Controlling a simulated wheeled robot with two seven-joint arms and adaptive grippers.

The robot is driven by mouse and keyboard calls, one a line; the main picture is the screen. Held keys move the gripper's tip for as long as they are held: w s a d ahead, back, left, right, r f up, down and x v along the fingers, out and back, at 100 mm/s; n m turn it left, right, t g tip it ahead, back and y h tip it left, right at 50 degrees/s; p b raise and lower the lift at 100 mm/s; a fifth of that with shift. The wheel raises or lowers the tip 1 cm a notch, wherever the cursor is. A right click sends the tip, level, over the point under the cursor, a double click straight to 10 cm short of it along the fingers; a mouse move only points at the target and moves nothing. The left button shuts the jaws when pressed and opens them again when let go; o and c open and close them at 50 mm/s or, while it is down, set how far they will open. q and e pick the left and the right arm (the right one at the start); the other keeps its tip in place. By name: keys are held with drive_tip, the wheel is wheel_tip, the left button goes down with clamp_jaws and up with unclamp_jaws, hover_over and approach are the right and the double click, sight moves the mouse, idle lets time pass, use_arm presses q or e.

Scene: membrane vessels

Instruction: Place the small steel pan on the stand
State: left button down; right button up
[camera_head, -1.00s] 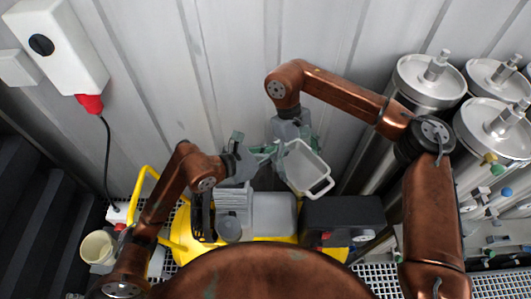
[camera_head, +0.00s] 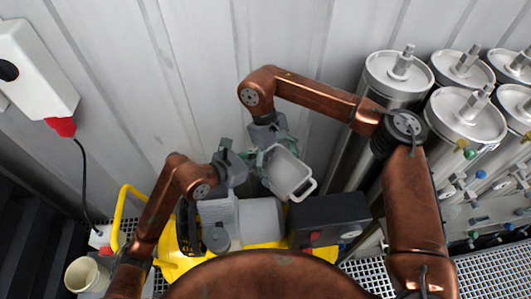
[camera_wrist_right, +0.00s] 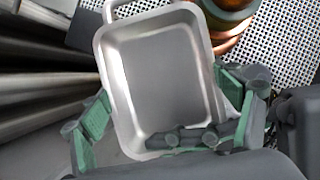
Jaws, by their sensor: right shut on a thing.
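The small steel pan (camera_head: 288,173) is a pale grey rectangular pan with rounded corners and a loop handle. It is held in the air, tilted, in front of the corrugated wall; the right wrist view looks into its empty inside (camera_wrist_right: 160,80). My right gripper (camera_head: 272,150) is shut on the pan's wall side, with green-padded fingers around it in the right wrist view (camera_wrist_right: 165,125). My left gripper (camera_head: 246,158) is close beside the pan's left side; its fingers overlap the right gripper, so I cannot tell whether it touches. I cannot pick out a stand.
Below the pan are a yellow-framed machine (camera_head: 262,218) and a black box (camera_head: 328,217). Steel vessels (camera_head: 398,72) stand at the right. A cream bucket (camera_head: 87,275) is at lower left, a white socket box (camera_head: 35,70) at upper left. The wall (camera_head: 200,60) is close behind.

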drive_tip(key=shift+w, duration=0.15)
drive_tip(key=o, duration=1.6)
